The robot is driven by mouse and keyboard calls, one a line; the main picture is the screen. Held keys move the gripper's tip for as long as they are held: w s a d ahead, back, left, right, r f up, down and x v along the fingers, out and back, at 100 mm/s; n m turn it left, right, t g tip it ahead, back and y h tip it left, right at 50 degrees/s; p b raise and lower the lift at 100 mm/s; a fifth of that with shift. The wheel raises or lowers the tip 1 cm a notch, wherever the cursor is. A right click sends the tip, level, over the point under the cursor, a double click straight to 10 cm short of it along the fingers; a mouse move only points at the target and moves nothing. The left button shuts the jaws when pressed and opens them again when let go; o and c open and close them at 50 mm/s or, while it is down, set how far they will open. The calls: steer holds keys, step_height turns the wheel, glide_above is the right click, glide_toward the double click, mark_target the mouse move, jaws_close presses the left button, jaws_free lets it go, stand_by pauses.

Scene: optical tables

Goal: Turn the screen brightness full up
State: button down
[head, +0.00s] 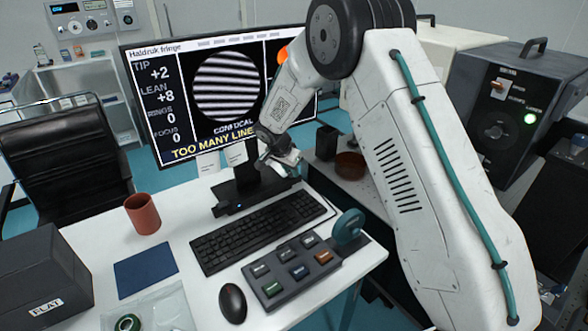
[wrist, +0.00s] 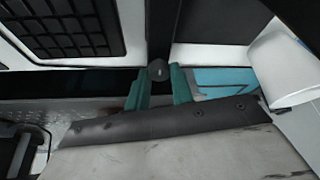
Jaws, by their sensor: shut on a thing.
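The screen (head: 163,100) stands at the back of the white desk, lit, with a striped disc, white readouts and yellow words reading "TOO MANY LINE…". My arm covers part of its right side. My gripper (head: 284,163) is low in front of the screen, by its stand (head: 240,188). In the wrist view, the teal fingers of my gripper (wrist: 158,88) are on either side of a small dark round knob (wrist: 158,70) and shut on it. A small pale mark shows on the knob. The fingertips are too small to make out in the head view.
A keyboard (head: 258,230), a button box (head: 292,268), a mouse (head: 232,303) and a red-brown cup (head: 142,214) are on the desk (head: 190,222). A dark box (head: 42,280) stands at the left. A black instrument (head: 510,110) stands at the right.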

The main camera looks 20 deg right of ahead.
steer(key=c, duration=2.2)
jaws_free()
steer(key=shift+w+a+r, duration=0.15)
steer(key=shift+a, duration=0.2)
steer(key=c, duration=1.2)
jaws_free()
steer(key=shift+a, duration=0.15)
steer(key=shift+d, duration=0.25)
steer(key=shift+r, duration=0.1)
steer(key=s+a, duration=0.2)
steer(key=a, duration=0.1)
steer(key=s+a, duration=0.2)
steer(key=a, duration=0.2)
steer(key=s+a, duration=0.3)
steer(key=shift+a+r, duration=0.2)
steer(key=shift+r, duration=0.15)
